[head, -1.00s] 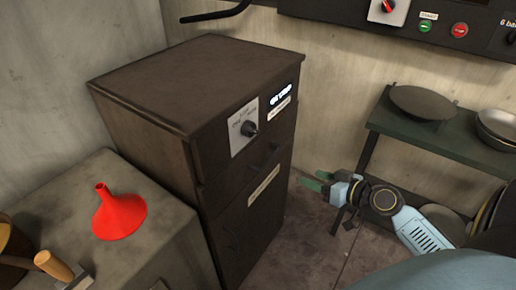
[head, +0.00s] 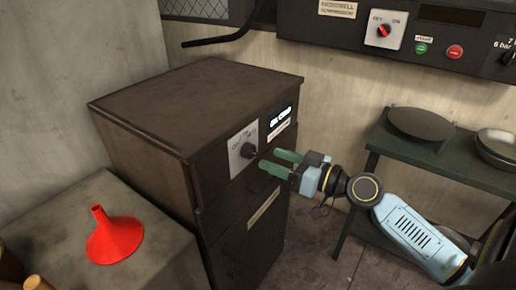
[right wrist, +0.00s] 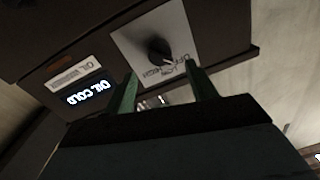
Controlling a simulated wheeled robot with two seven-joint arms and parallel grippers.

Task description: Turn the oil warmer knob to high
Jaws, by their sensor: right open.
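The oil warmer (head: 205,100) is a dark brown cabinet in the middle of the head view. Its black knob (head: 248,150) sits on a pale plate (head: 236,142) on the front, beside a lit display (head: 281,117). In the right wrist view the knob (right wrist: 159,51) is on its plate above the fingertips, and the display (right wrist: 86,93) reads "OIL COLD". My right gripper (head: 276,163) has green fingers, is open and empty, and is just in front of the knob, apparently apart from it. My left gripper is not in view.
A red funnel (head: 113,238) stands on a grey block (head: 165,245) at the left. A green shelf (head: 455,165) with pans is at the right. A wall panel (head: 440,50) with another knob and buttons is at the upper right.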

